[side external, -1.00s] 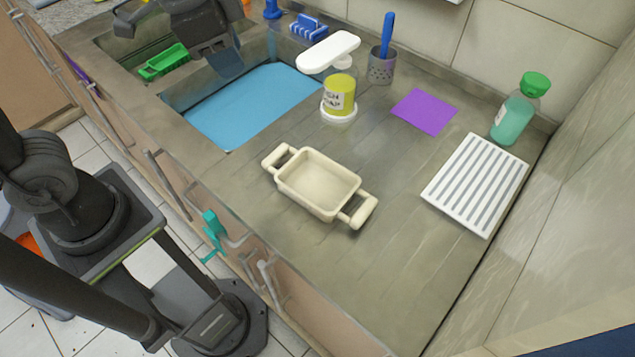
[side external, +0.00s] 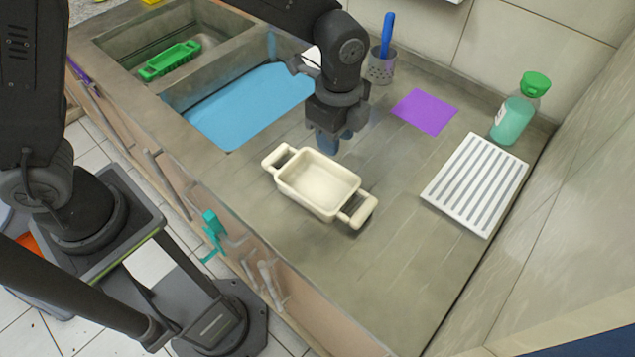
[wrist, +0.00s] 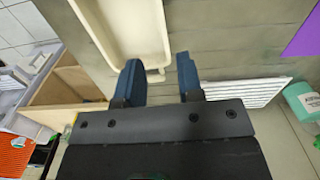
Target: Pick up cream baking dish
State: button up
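The cream baking dish (side external: 318,185) is a rectangular, empty dish with a handle at each end. It stands upright on the grey counter in the side view. In the wrist view part of it (wrist: 118,35) shows at the top, with one handle near my fingertips. My gripper (side external: 333,143) points down just behind the dish's back edge in the side view. Its two blue fingers (wrist: 160,70) are apart with nothing held between them. How high the fingertips are above the counter is hard to tell.
A white ribbed rack (side external: 475,185), a purple cloth (side external: 425,111) and a green-capped bottle (side external: 517,112) are to the right. A holder with a blue-handled brush (side external: 382,65) stands behind. A blue sheet (side external: 245,105) lies at the left. The counter in front of the rack is clear.

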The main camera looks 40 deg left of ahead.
aim_at(333, 164)
jog(key=f, duration=0.8)
jog(key=shift+w+a+f, duration=0.15)
jog(key=shift+a+f, duration=0.15)
jog(key=shift+f, duration=0.05)
grip_shut()
